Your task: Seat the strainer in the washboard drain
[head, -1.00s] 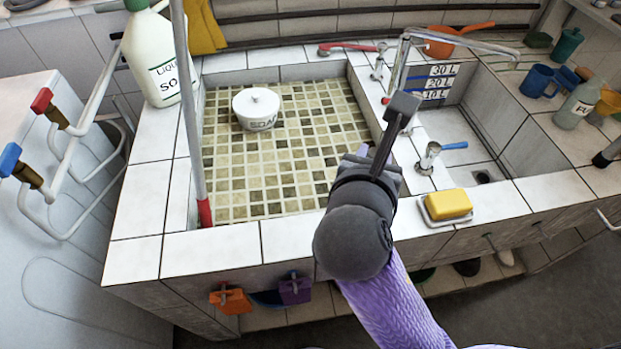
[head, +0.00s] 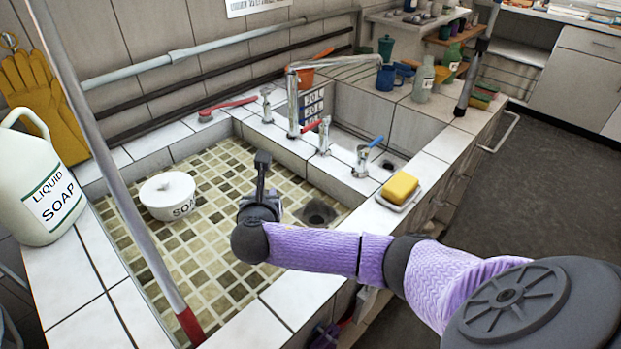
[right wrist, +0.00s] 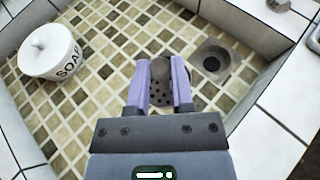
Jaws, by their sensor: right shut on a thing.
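My right gripper (right wrist: 161,68) is shut on the strainer (right wrist: 160,88), a grey-brown piece with small dark holes between the two purple fingers. In the head view the right gripper (head: 262,192) hangs over the mosaic-floored basin, and its wrist hides the strainer. The drain (head: 317,212) is a dark round recess in the basin floor, right of the gripper. In the right wrist view the drain (right wrist: 212,63) lies to the right of the strainer, apart from it, and looks empty. My left gripper is out of view.
A white soap pot (head: 168,195) stands on the mosaic floor left of the gripper. A grey pole with a red end (head: 188,322) crosses the basin's left side. Taps (head: 323,138) and a yellow sponge (head: 400,186) line the right rim. A liquid soap jug (head: 42,190) stands at left.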

